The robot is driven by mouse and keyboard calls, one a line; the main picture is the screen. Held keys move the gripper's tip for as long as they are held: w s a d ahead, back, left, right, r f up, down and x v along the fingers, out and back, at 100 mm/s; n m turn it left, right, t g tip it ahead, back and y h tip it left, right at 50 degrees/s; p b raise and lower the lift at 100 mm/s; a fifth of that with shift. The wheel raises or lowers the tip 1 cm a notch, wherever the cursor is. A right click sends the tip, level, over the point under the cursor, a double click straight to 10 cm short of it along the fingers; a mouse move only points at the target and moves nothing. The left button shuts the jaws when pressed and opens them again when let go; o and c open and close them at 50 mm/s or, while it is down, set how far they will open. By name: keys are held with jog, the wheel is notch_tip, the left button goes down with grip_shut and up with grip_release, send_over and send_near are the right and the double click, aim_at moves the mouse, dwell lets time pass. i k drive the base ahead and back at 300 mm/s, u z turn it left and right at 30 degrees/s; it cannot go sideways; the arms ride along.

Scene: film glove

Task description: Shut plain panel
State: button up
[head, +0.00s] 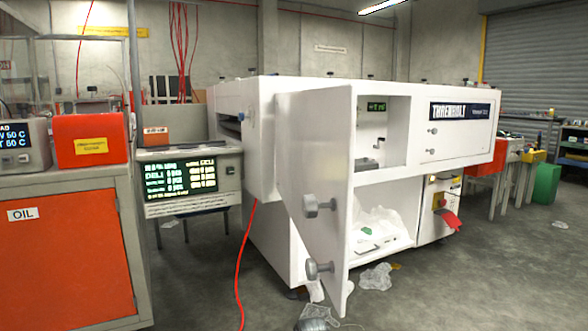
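The plain panel (322,150) is a tall white door without lettering on the front of the white machine (265,105). It stands swung open, jutting out toward me. Two grey knobs show on its face, an upper one (318,206) and a lower one (318,269). To its right an open upper bay (398,115) shows a small green display, and a lower bay (385,215) holds crumpled clear film. A second panel (452,140), lettered with a dark sign, looks shut.
Crumpled film (375,277) lies on the floor near the open panel, with more (316,318) at the bottom edge. A red hose (240,265) runs down left of the machine. An orange-doored cabinet (70,255) stands at left. The floor at right front is mostly clear.

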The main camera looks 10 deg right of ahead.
aim_at(315, 129)
jog(key=z, duration=0.05)
jog(key=i, duration=1)
jog(key=u, duration=0.1)
jog(key=k, duration=1.7)
jog(key=u, duration=2.4)
jog(key=i, duration=0.9)
jog(key=z, duration=0.35)
